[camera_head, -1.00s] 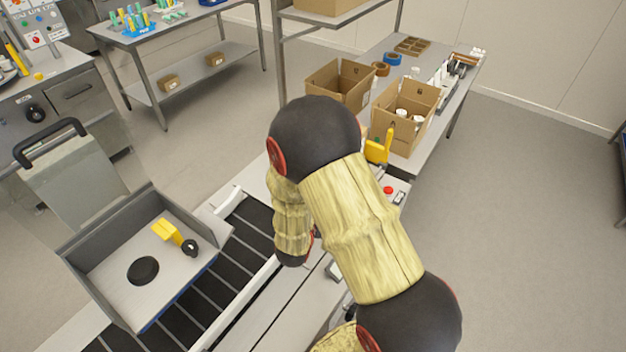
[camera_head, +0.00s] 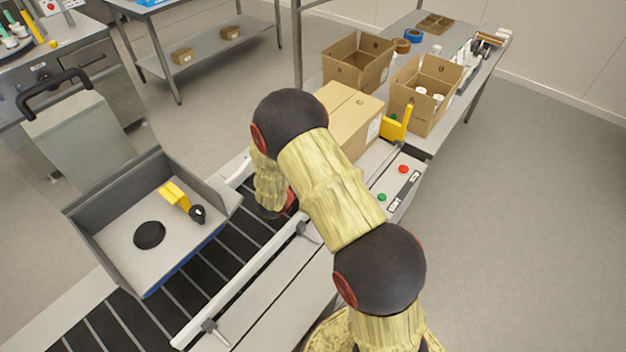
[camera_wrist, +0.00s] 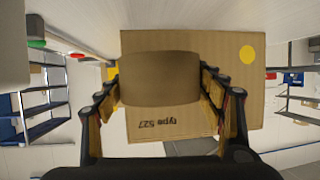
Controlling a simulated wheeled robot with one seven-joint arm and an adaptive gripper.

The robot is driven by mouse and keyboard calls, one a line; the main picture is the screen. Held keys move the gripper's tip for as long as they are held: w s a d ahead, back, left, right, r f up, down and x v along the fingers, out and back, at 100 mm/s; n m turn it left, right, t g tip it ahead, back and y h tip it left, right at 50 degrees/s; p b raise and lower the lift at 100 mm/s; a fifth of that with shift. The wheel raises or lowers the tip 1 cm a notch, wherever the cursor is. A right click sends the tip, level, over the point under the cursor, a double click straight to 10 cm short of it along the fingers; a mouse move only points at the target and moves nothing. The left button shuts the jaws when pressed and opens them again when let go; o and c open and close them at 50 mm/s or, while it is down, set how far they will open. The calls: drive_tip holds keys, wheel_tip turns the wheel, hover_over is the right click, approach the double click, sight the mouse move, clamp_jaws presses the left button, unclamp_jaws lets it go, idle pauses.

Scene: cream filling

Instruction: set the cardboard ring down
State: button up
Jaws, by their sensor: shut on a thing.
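My gripper (camera_wrist: 160,84) is shut on the brown cardboard ring (camera_wrist: 158,72) in the wrist view, one finger on each side of it. The ring's curved outer wall faces the camera. Behind it is a cardboard box (camera_wrist: 232,82) with a yellow dot and upside-down "type 527" print; whether the ring touches the box cannot be told. In the head view, my arm hides the gripper and the ring.
A closed box (camera_head: 352,112) stands behind my arm near the conveyor (camera_head: 190,290). A yellow part (camera_head: 397,125) is beside it. Open boxes (camera_head: 425,100) stand on the rear table.

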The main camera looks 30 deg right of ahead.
drive_tip(key=shift+w+a+f, duration=0.1)
drive_tip(key=shift+w+f, duration=0.45)
drive_tip(key=shift+f, duration=0.2)
drive_tip(key=f+b, duration=0.2)
drive_tip(key=f, duration=0.1)
drive_tip(key=shift+w+f, duration=0.2)
drive_tip(key=shift+r, duration=0.1)
drive_tip(key=o, duration=0.5)
drive_tip(key=shift+f, duration=0.2)
drive_tip(key=shift+o, duration=0.9)
